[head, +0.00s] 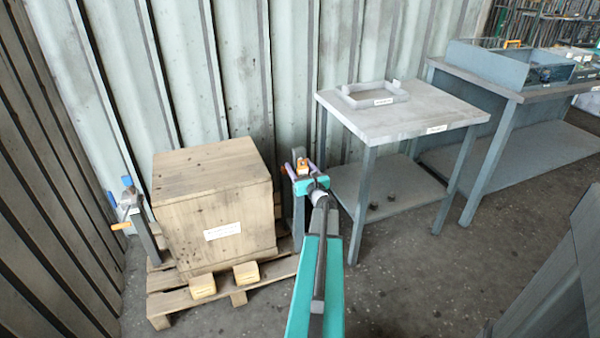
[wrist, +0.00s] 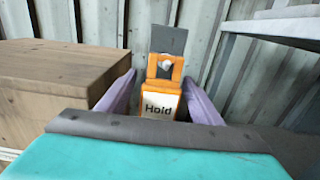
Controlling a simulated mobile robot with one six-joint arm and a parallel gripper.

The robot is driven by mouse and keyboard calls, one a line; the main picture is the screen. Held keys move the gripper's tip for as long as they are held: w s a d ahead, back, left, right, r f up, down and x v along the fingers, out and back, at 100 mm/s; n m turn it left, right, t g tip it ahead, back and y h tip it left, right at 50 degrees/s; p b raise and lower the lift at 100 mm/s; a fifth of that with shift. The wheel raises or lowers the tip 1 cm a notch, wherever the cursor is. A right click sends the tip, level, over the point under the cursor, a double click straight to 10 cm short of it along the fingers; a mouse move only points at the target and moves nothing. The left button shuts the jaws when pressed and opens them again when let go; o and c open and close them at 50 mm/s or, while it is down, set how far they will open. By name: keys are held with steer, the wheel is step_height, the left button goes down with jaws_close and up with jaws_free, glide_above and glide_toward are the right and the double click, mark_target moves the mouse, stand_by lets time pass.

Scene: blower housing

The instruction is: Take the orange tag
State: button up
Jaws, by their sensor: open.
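The orange tag (wrist: 165,88) shows in the wrist view with a white label reading "Hold". It is upright, in front of a grey plate (wrist: 170,40), with a pale round spot near its top. In the head view the tag (head: 303,169) is a small orange patch by the end of my arm. My gripper (wrist: 163,88) is open, with one purple finger on each side of the tag. I cannot tell whether the fingers touch it. The tag's lower edge is hidden behind my wrist.
A wooden crate (head: 215,205) on a pallet (head: 165,303) stands close on the left. A grey table (head: 400,118) with a frame-like tray (head: 372,94) stands on the right, and a workbench (head: 500,85) beyond it. A corrugated wall (head: 300,50) is behind.

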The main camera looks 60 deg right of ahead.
mark_target(303, 169)
steer(key=shift+w+d, duration=0.35)
steer(key=shift+w, duration=0.1)
steer(key=c, duration=1.1)
steer(key=shift+r, duration=0.6)
steer(key=shift+b+v, duration=1.05)
steer(key=shift+v, duration=2)
